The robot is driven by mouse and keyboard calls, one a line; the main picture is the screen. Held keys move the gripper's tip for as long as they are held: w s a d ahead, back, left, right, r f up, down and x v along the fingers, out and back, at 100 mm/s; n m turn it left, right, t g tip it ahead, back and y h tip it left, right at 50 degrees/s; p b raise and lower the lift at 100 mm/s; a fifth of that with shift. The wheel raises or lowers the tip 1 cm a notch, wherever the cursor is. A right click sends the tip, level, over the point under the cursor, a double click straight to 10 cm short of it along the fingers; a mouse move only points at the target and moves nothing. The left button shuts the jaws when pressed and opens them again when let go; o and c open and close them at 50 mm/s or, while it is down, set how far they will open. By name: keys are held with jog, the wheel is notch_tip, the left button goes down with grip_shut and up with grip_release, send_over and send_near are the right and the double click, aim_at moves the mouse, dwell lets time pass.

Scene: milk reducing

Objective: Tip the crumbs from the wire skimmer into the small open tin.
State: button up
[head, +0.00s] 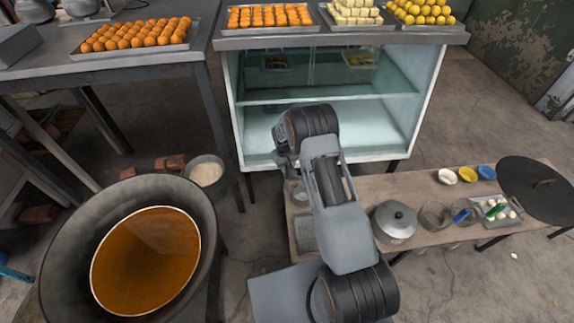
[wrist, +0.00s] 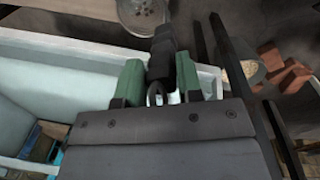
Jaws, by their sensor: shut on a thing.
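My gripper (wrist: 158,82) has its green fingers shut on the dark handle (wrist: 162,48) of the skimmer in the wrist view. A round, pale grey, speckled bowl (wrist: 143,10) shows beyond the handle at the top edge, partly cut off. It looks like the skimmer's head, but the join and any crumbs are not clear. In the head view my gripper is mostly hidden behind my arm, in front of the glass cabinet. An open tin-like container (head: 207,172) with pale contents stands left of the cabinet; it also shows in the wrist view (wrist: 240,68). I cannot tell if it is the named tin.
A wide pan of brown liquid (head: 148,260) stands at front left. The glass cabinet (head: 420,110) is behind my arm. The low bench (head: 375,185) holds a lidded pot (head: 394,222) and several bowls. Bricks (wrist: 290,75) lie beyond the table legs.

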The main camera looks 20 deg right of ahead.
aim_at(287, 170)
notch_tip(287, 170, down, 3)
jog(key=shift+f+b, duration=0.1)
jog(key=shift+b, duration=0.55)
jog(key=s+d+f+t+y+b, duration=0.1)
jog(key=s+d+t+y+b, duration=0.1)
jog(key=d+b, duration=0.5)
jog(key=s+d+f+t+y+b, duration=0.2)
jog(key=s+d+y+b, duration=0.2)
jog(key=d+y+b, duration=0.3)
jog(key=s+d+f+t+y+b, duration=0.1)
jog(key=s+d+f+y+b, duration=0.1)
jog(key=d+b, duration=0.6)
jog(key=shift+s+d+f+t+y, duration=0.15)
jog(key=shift+s+t+y, duration=0.35)
jog(key=shift+y, duration=0.9)
jog(key=shift+s, duration=0.1)
